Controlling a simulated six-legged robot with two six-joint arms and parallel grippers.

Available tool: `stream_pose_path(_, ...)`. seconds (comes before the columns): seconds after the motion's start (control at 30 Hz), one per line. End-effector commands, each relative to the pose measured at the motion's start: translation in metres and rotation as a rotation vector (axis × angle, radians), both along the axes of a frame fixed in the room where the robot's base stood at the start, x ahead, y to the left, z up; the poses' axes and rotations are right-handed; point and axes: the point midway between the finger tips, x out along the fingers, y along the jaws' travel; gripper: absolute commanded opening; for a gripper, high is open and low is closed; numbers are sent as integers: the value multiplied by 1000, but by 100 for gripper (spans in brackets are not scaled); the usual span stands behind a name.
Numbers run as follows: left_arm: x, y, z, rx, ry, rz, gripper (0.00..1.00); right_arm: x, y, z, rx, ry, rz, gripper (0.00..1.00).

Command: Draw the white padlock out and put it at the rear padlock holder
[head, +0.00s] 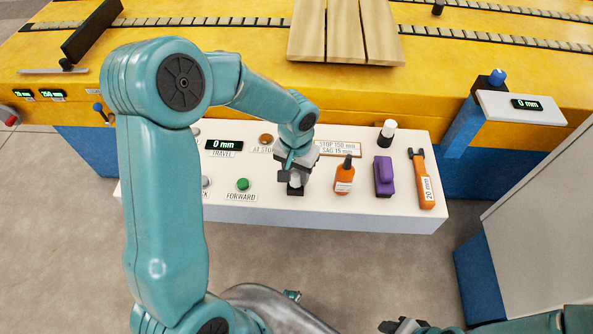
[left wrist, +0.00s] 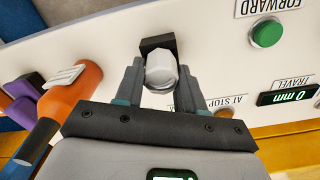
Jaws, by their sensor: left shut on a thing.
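The white padlock (left wrist: 160,72) is between the fingers of my left gripper (left wrist: 160,88) in the left wrist view. My left gripper (head: 296,176) is shut on it above the white console. A small black block (left wrist: 157,43) sits right by the padlock; it also shows under the gripper in the head view (head: 295,190). I cannot tell whether the padlock is still seated in it. I cannot clearly pick out the rear padlock holder. My right gripper (head: 402,326) is at the bottom edge of the head view, partly cut off, and its opening is unclear.
On the white console (head: 380,215) stand an orange bottle (head: 344,176), a purple object (head: 383,177), an orange-handled tool (head: 421,180) and a black piece with a white top (head: 387,133). A green FORWARD button (head: 242,184) is left of the gripper. A yellow conveyor bed (head: 230,65) lies behind.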

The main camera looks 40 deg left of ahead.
Motion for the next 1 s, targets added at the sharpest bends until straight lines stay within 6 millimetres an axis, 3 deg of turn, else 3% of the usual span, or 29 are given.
stream_pose_path(0.07, 0, 0, -4, 0, 0, 0, 0, 0, 0, -4, 0, 0, 0, 43)
stream_pose_path(0.1, 0, 0, -2, 0, 0, 0, 48, 0, 0, -2, 0, 0, 0, 43)
stream_pose_path(0.17, 0, 0, -2, 0, 0, 0, 68, 0, 0, -2, 0, 0, 0, 43)
stream_pose_path(0.57, 1, 0, 7, 0, -2, 1, 68, 0, 0, 0, 0, 0, 0, 43)
stream_pose_path(0.67, 1, 1, 25, 1, -5, 1, 68, 0, 0, 2, 0, 0, 0, 43)
stream_pose_path(1.0, 0, 1, 115, 0, -7, 0, 68, 0, 0, 13, 0, 0, 0, 43)
